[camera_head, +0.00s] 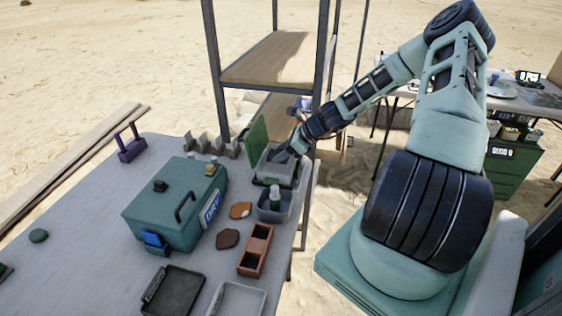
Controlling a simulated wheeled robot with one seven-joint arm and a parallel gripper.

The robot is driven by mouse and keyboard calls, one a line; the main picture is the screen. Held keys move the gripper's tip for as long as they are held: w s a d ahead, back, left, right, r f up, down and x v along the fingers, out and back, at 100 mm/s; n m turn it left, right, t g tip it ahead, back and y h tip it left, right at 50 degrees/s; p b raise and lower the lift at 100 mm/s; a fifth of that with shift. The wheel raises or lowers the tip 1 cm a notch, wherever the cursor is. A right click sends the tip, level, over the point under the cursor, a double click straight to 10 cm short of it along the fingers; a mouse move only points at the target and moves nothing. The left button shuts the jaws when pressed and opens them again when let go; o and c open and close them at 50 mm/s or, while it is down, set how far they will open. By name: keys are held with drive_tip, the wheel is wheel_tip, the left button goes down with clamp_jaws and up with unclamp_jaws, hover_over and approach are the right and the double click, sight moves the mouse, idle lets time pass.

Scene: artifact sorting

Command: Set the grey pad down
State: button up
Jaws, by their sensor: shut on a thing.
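My gripper (287,150) is at the far right of the table, low over an open grey box (267,178) with a raised green lid (255,140). It is shut on a small dark grey piece, which I take to be the grey pad (277,156). The pad is small in this view and partly covered by my gripper. I cannot tell whether it touches the box.
Left of the box stands a teal case (178,205). In front are a bin with a green bottle (275,200), a reddish divided tray (255,250), a black tray (173,292) and brown fragments (228,239). A shelf rack (272,62) rises behind. The table's left part is mostly clear.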

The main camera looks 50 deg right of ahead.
drive_tip(key=shift+f, duration=1.85)
drive_tip(key=o, duration=1)
drive_tip(key=shift+c, duration=0.2)
